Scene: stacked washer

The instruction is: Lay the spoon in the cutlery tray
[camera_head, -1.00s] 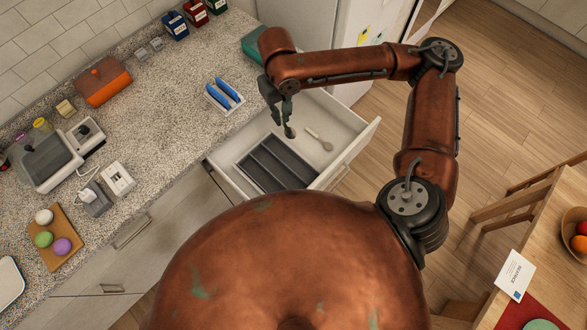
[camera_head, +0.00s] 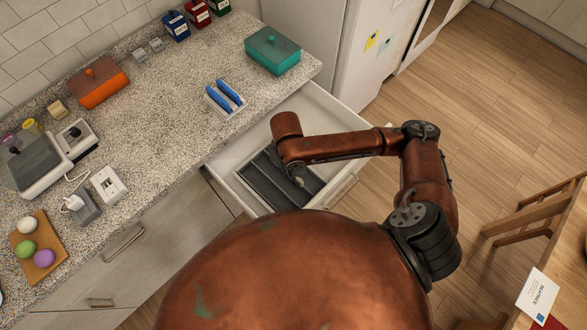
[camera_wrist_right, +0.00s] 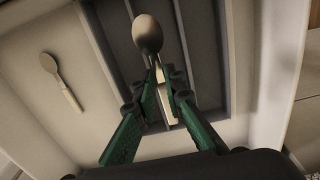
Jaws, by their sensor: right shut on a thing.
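The dark grey cutlery tray (camera_head: 262,187) sits in the open drawer, and its long compartments show in the right wrist view (camera_wrist_right: 207,60). My right gripper (camera_wrist_right: 160,88) is shut on the handle of a pale spoon (camera_wrist_right: 148,36). The spoon lines up with the tray's length, bowl pointing away from me, over a middle compartment. I cannot tell whether it touches the tray floor. In the head view my forearm mostly hides the gripper (camera_head: 298,178). A second pale spoon (camera_wrist_right: 50,64) lies on the drawer floor beside the tray. My left gripper is not in view.
The drawer (camera_head: 318,108) has walls around the tray and free floor beside it. The speckled counter (camera_head: 170,120) borders it, with a blue-and-white holder (camera_head: 224,98) and a teal box (camera_head: 272,50) near the edge. A wooden chair (camera_head: 535,215) stands at right.

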